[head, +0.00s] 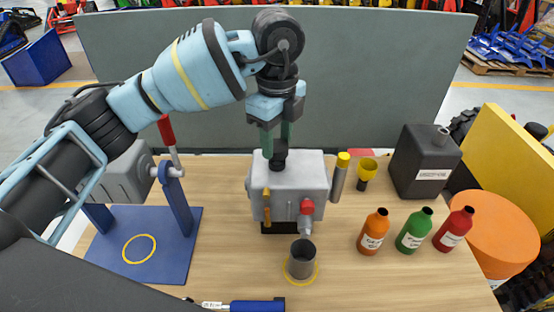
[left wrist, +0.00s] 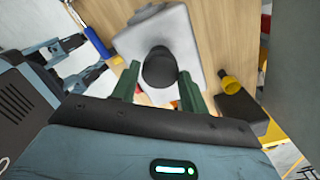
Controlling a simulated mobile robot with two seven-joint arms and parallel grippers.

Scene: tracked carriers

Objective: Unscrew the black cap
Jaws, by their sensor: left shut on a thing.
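The black cap (head: 279,156) sits on top of a grey metal housing (head: 290,178) in the middle of the bench. In the left wrist view the cap (left wrist: 160,68) shows as a dark round knob on the pale housing (left wrist: 183,40). My left gripper (head: 277,143) points straight down over the housing. Its green fingers stand on either side of the cap and are shut on it; they also show in the left wrist view (left wrist: 160,86). The cap's thread is hidden. My right gripper is not seen in either view.
A dark cup (head: 301,262) stands in front of the housing. A press with a blue base (head: 130,262) is left. A grey panel (head: 360,80) stands behind.

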